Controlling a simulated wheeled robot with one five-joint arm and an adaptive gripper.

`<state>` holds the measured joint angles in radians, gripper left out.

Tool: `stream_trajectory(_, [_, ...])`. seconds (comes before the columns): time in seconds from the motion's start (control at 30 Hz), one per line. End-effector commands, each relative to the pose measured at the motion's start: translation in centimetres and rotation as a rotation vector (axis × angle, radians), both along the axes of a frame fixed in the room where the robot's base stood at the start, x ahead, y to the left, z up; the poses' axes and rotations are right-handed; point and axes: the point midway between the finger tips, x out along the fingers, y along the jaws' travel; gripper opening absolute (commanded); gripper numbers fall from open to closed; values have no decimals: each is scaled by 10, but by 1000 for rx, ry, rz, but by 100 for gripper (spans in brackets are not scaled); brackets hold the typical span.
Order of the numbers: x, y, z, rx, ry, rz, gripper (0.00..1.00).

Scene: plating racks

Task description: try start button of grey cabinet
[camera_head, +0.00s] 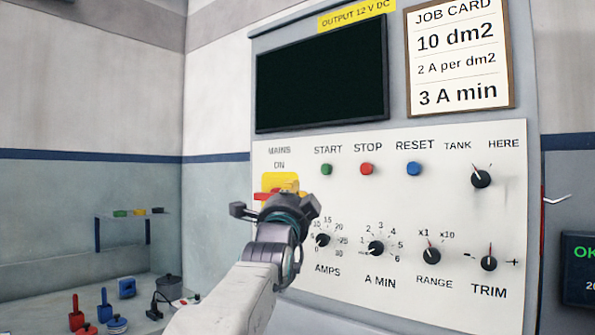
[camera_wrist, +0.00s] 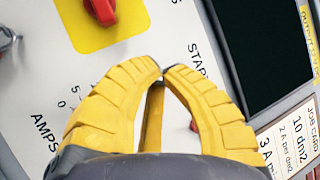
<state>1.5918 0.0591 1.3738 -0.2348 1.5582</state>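The grey cabinet (camera_head: 526,60) has a pale panel with a green START button (camera_head: 326,169), a red STOP button (camera_head: 367,169) and a blue RESET button (camera_head: 414,168). My gripper (camera_head: 291,186) is left of and below the START button in the head view, in front of the yellow mains plate. In the wrist view my gripper's yellow fingers (camera_wrist: 162,72) have their tips together, with nothing seen held. The tips are beside the START label (camera_wrist: 199,62) and hide the green button there. I cannot tell whether they touch the panel. The dark screen (camera_head: 322,82) shows nothing.
The red mains handle (camera_wrist: 101,10) on its yellow plate (camera_wrist: 85,35) is close to my fingers. Several black knobs, including the AMPS knob (camera_head: 322,240), sit below the buttons. A job card (camera_head: 459,55) hangs above. Small tools and a black pot (camera_head: 169,287) stand at lower left.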

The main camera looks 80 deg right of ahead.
Motion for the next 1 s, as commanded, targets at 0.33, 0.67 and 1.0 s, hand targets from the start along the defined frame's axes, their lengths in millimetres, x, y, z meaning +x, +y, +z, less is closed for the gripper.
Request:
stream_trajectory(0.33, [0, 20, 40, -187, -343, 173, 0])
stream_trajectory(0.67, [1, 33, 59, -281, -638, 362, 0])
stream_trajectory(1.0, [1, 32, 59, -277, -734, 415, 0])
